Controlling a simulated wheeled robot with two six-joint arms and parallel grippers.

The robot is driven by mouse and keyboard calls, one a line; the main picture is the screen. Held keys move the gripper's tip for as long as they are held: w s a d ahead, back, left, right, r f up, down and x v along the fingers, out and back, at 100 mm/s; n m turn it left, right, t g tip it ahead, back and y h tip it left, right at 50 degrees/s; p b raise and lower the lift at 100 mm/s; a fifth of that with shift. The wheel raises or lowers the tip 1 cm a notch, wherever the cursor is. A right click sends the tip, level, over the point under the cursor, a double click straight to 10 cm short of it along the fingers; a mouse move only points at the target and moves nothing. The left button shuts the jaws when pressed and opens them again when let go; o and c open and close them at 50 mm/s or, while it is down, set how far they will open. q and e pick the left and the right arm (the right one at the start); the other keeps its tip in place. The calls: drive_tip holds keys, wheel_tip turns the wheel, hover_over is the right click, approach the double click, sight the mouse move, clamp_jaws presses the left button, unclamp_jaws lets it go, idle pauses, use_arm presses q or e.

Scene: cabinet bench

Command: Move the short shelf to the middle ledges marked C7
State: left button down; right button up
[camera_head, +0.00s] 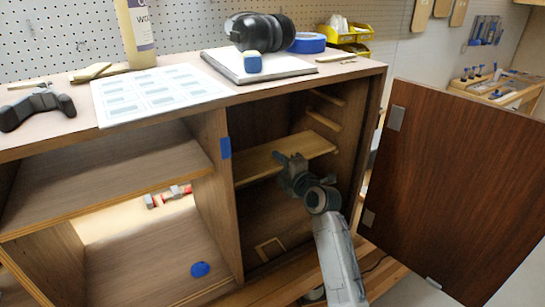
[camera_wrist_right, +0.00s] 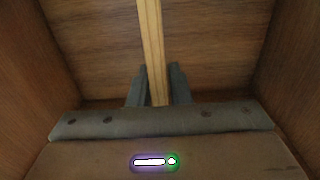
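The short shelf (camera_head: 262,163) is a light wood board lying roughly level in the cabinet's right compartment, below two bare ledges (camera_head: 323,121) on the right wall. No C7 mark is readable. My right gripper (camera_head: 287,162) is at the shelf's front edge. In the right wrist view, the fingers of this gripper (camera_wrist_right: 158,84) lie close on both sides of the shelf's pale edge (camera_wrist_right: 152,40) and look shut on it. Part of the front edge is hidden behind the gripper. My left gripper is not in view.
The cabinet door (camera_head: 455,185) stands open at right. A divider (camera_head: 217,190) with blue tape bounds the compartment at left. A small wooden frame (camera_head: 270,248) shows on its floor. A printed sheet (camera_head: 155,92), ear defenders (camera_head: 260,31) and a game controller (camera_head: 37,106) lie on top.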

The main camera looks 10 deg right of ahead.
clamp_jaws()
drive_tip(key=shift+r, duration=0.85)
drive_tip(key=shift+s, duration=0.1)
idle(0.5)
drive_tip(key=v, duration=1.6)
drive_tip(key=shift+b, duration=0.45)
idle(0.4)
drive_tip(key=shift+r, duration=0.1)
wheel_tip(320, 180, up, 9)
drive_tip(key=p, duration=0.5)
drive_tip(key=shift+f+p, duration=0.25)
drive_tip(key=shift+p, duration=0.1)
idle(0.5)
